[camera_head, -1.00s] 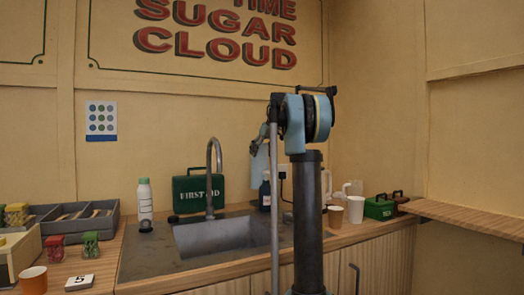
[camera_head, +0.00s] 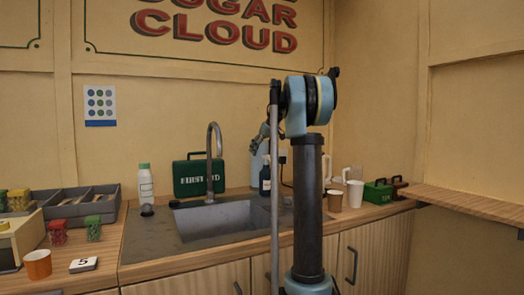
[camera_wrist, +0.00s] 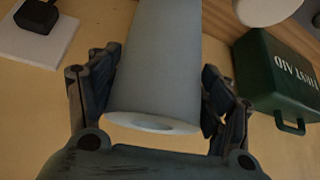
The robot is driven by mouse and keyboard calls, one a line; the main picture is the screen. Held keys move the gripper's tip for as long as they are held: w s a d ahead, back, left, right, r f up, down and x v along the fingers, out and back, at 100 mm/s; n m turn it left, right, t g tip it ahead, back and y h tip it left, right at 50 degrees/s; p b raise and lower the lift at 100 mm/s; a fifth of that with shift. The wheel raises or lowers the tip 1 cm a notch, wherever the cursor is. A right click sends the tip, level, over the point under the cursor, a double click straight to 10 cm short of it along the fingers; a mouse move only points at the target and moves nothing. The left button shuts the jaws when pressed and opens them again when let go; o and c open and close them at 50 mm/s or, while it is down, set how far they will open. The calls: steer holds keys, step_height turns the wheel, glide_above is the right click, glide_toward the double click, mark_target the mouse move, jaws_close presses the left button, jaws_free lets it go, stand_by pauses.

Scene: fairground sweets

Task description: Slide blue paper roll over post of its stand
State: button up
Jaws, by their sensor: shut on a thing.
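The blue paper roll (camera_wrist: 160,60) fills the middle of the wrist view, pale blue-grey, with its open core showing at the near end. My gripper (camera_wrist: 163,95) is shut on it, one finger against each side. In the head view the roll (camera_head: 258,168) shows partly, upright behind my arm, with my gripper (camera_head: 264,136) at its upper end. The roll's far end is cut off in the wrist view. I cannot make out the stand or its post in either view.
A green first-aid case (camera_head: 198,176) stands behind the sink (camera_head: 225,218) and tap (camera_head: 210,160). A dark bottle (camera_head: 265,180) is close to the roll. Cups (camera_head: 355,193) and a small green case (camera_head: 377,192) stand right. A pale rounded thing (camera_wrist: 265,10) is unclear.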

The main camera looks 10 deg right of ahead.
stand_by(0.3)
steer(key=o, duration=1.7)
steer(key=shift+c, duration=0.2)
steer(key=v, duration=1.1)
steer(key=shift+s+r, duration=0.15)
steer(key=shift+r, duration=0.2)
steer(key=shift+s+d, duration=0.1)
steer(key=shift+d, duration=0.05)
